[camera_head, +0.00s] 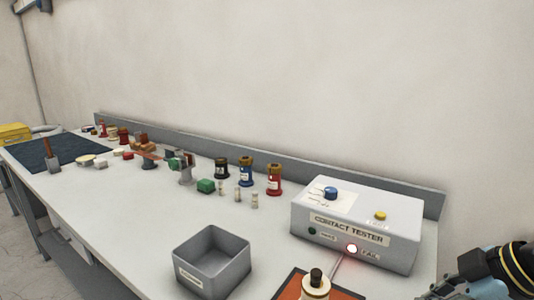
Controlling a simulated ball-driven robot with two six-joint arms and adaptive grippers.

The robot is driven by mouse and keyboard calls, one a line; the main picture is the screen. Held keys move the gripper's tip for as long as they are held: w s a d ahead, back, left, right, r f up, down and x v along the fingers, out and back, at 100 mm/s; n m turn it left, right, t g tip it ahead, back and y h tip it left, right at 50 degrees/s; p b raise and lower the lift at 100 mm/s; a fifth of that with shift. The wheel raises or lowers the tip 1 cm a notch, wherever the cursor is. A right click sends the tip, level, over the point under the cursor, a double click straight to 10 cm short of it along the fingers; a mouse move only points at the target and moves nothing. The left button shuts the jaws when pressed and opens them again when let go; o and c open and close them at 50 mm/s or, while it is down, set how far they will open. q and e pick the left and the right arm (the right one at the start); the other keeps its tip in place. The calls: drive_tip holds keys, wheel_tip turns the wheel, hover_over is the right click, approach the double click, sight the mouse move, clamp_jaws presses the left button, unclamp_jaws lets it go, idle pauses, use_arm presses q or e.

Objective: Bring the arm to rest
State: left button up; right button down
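Part of my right arm shows at the lower right edge, with a grey piece that looks like part of my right gripper (447,288). The frame edge cuts it off, so I cannot see its fingertips or tell if it holds anything. It is to the right of the white contact tester (402,214) and apart from it in the picture. My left gripper is not in view.
The tester's red FAIL light (352,248) is lit. In front are a grey open bin (212,264) and an orange-topped pad (288,286) with a bushing-like part (316,284). Coloured jars and small parts line the bench's back. The bench's front left middle (110,205) is clear.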

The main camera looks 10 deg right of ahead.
drive_tip(key=s+a+m+g+h, duration=0.1)
drive_tip(key=s+a+m+h, duration=0.1)
drive_tip(key=s+m, duration=0.5)
drive_tip(key=s+a+m+g+h, duration=0.1)
drive_tip(key=s+a+m+h, duration=0.2)
drive_tip(key=s, duration=0.6)
drive_tip(key=d+f+m+g+b, duration=0.15)
drive_tip(key=f+b, duration=0.25)
drive_tip(key=f, duration=1.2)
drive_tip(key=d+f+t+b, duration=0.15)
drive_tip(key=f+b, duration=0.25)
drive_tip(key=f, duration=1.1)
drive_tip(key=s+f+g+b, duration=0.1)
drive_tip(key=s+f+b, duration=0.2)
drive_tip(key=s+f, duration=0.7)
drive_tip(key=s+d+f+g+b, duration=0.1)
drive_tip(key=s+f+b, duration=0.3)
drive_tip(key=s+f, duration=0.6)
wheel_tip(320, 180, down, 6)
drive_tip(key=shift+s+d+r+y, duration=0.1)
drive_tip(key=shift+s+d+y, duration=0.1)
drive_tip(key=shift+d+y, duration=0.1)
